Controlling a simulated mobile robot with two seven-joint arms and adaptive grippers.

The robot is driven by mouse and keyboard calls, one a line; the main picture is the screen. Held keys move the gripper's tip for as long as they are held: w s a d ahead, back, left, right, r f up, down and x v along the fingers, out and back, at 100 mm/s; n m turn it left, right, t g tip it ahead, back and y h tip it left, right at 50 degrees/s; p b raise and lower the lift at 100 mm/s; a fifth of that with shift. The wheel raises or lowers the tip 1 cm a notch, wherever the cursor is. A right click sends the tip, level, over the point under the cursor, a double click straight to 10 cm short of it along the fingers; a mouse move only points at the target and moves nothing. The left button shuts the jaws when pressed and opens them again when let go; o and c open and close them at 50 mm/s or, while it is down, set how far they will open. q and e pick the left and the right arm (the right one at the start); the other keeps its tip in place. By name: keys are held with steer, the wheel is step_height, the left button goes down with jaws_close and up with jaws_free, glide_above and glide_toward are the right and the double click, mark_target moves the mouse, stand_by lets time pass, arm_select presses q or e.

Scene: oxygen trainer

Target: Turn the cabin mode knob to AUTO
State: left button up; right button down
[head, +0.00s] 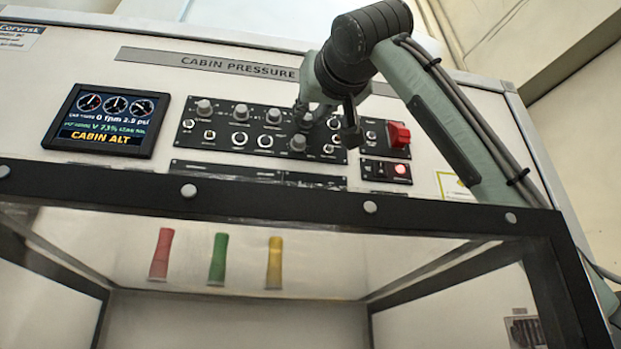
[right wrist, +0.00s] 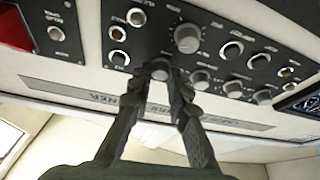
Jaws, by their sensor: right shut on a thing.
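The control panel (head: 222,138) under the CABIN PRESSURE heading carries several grey knobs. My right gripper (head: 312,112) reaches down from the upper right to the right part of this panel. In the right wrist view its two fingers (right wrist: 160,78) close around a small grey knob (right wrist: 159,68) in the upper row, touching its sides. The knob's lettering and pointer cannot be read, so I cannot tell its setting or confirm that it is the cabin mode knob. A larger grey knob (head: 298,143) sits just below, also seen in the right wrist view (right wrist: 187,38). My left gripper is not in view.
A display (head: 108,120) reading CABIN ALT is at the left. A red guarded switch (head: 399,135) and a lit red button (head: 401,170) are at the right. A black-framed clear enclosure (head: 270,205) stands in front, with red, green and yellow handles showing through it.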

steer(key=shift+d+r+n+g+y, duration=0.1)
steer(key=shift+n+g+y, duration=0.4)
steer(key=shift+n, duration=0.9)
steer(key=shift+d+r+n+g+y, duration=0.1)
steer(key=shift+n+g+y, duration=0.35)
steer(key=shift+n, duration=0.95)
steer(key=shift+d+n+g+y, duration=0.1)
steer(key=shift+n+g+y, duration=0.15)
steer(key=shift+n+y, duration=0.8)
steer(key=n+g, duration=0.1)
steer(key=n, duration=0.4)
steer(key=shift+r+g, duration=0.1)
steer(key=shift+g, duration=0.3)
steer(key=n+g, duration=0.1)
steer(key=n, duration=0.3)
steer(key=shift+r, duration=0.15)
steer(key=n+g, duration=0.1)
steer(key=n, duration=0.2)
steer(key=n+g+h, duration=0.1)
steer(key=n, duration=0.2)
steer(key=shift+r+g, duration=0.2)
steer(key=shift+g, duration=0.1)
steer(key=shift+n+h, duration=0.25)
steer(key=shift+h, duration=0.05)
steer(key=c, duration=1.4)
jaws_free()
steer(key=shift+w, duration=0.1)
steer(key=shift+c, duration=0.2)
